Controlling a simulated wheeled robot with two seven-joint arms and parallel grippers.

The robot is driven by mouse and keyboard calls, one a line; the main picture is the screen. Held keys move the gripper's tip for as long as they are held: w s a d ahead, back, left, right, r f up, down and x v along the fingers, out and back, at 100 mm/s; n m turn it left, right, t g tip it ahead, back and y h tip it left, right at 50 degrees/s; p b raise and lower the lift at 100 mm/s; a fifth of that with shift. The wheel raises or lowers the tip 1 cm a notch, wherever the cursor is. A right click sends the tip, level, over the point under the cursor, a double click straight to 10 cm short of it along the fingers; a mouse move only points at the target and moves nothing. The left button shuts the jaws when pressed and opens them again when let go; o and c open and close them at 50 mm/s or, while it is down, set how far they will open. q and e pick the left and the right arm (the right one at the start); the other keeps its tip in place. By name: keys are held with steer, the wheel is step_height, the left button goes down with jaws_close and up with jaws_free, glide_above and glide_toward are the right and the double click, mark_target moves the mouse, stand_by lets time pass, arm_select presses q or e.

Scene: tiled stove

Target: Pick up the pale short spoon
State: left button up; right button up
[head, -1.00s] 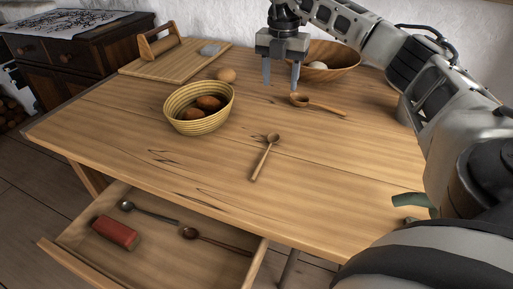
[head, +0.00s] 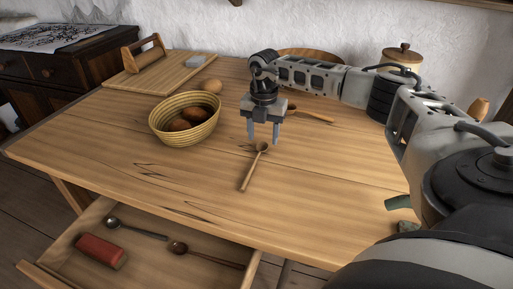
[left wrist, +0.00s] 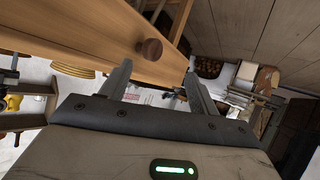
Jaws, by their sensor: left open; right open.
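The pale short spoon (head: 249,174) lies on the wooden table in the head view, its bowl end towards the back and its handle towards the front. My right gripper (head: 263,139) is open and empty, fingers pointing down, just over the spoon's bowl end. I cannot tell how high the fingertips are above the table. A redder wooden spoon (head: 318,117) lies behind the gripper, its bowl partly hidden. My left gripper (left wrist: 158,88) shows only in the left wrist view, open and empty near a wooden drawer front with a round knob (left wrist: 150,49).
A woven basket (head: 186,137) with brown eggs or rolls stands left of the spoon. A cutting board (head: 130,84) lies at the back left. The open drawer (head: 150,264) holds a red block (head: 101,251) and two dark spoons. The table's front middle is clear.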

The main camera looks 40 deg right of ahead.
step_height(320, 180, down, 2)
steer(key=shift+f, duration=0.2)
steer(key=c, duration=1)
steer(key=shift+r, duration=0.1)
